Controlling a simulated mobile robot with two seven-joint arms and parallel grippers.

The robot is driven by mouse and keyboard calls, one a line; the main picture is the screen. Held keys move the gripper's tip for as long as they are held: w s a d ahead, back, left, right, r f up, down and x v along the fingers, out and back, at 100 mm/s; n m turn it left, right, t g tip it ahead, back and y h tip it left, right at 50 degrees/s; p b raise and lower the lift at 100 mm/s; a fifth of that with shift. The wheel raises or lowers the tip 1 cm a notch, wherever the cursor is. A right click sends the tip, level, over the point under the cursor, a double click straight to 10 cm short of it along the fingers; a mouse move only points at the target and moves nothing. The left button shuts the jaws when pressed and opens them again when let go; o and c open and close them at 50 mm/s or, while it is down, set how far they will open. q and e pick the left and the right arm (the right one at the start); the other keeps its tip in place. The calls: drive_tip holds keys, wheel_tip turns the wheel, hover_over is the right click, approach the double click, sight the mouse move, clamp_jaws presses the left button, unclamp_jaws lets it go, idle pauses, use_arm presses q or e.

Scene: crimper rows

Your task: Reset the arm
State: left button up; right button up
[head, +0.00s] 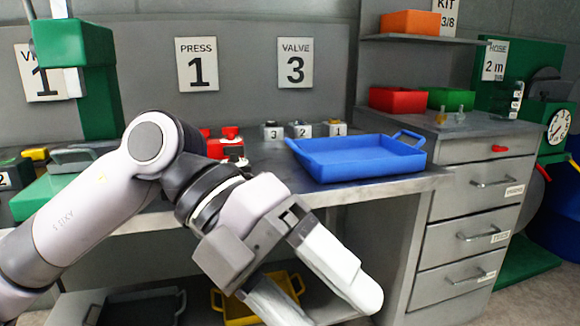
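My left arm comes in from the left and reaches across the front of the workbench. My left gripper (322,304) hangs in front of the bench edge, pointing down and to the right. Its two pale fingers are spread apart with nothing between them, so it is open and empty. The lower finger runs toward the bottom edge of the picture. My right gripper is not in view.
A blue tray (360,174) stands on the bench (408,184) behind my gripper. A green press (85,85) stands at the left. Drawers (478,212) are at the right. A yellow crate (222,302) sits low behind the fingers.

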use_arm(q)
drive_tip(key=w+r+n+t+h, duration=0.25)
drive_tip(key=w+n+h, duration=0.25)
drive_tip(key=n+h, duration=0.7)
drive_tip(key=w+a+f+n+t+y, duration=0.45)
drive_tip(key=f+n+t, duration=0.4)
drive_tip(key=t, duration=0.25)
drive_tip(key=w+a+f+n+t+y, duration=0.4)
drive_tip(key=f+n+t, duration=0.3)
drive_tip(key=n+t, duration=0.35)
drive_tip(key=s+a+f+n+g+y, duration=0.2)
drive_tip(key=a+f+n+y, duration=0.15)
drive_tip(key=f, duration=0.55)
drive_tip(key=s+a+f+n+g+y, duration=0.1)
drive_tip(key=s+a+f+n+y, duration=0.15)
drive_tip(key=a+f+y, duration=0.45)
drive_tip(key=s+a+f+n+g, duration=0.2)
drive_tip(key=s+f+g, duration=0.4)
drive_tip(key=s+f, duration=0.7)
wheel_tip(320, 180, up, 15)
drive_tip(key=w+a+p, duration=0.1)
drive_tip(key=p, duration=1.7)
drive_tip(key=shift+w+a+f+t+y+p, duration=0.2)
drive_tip(key=shift+w+a+t+y+p, duration=0.1)
drive_tip(key=shift+w+t+p, duration=0.1)
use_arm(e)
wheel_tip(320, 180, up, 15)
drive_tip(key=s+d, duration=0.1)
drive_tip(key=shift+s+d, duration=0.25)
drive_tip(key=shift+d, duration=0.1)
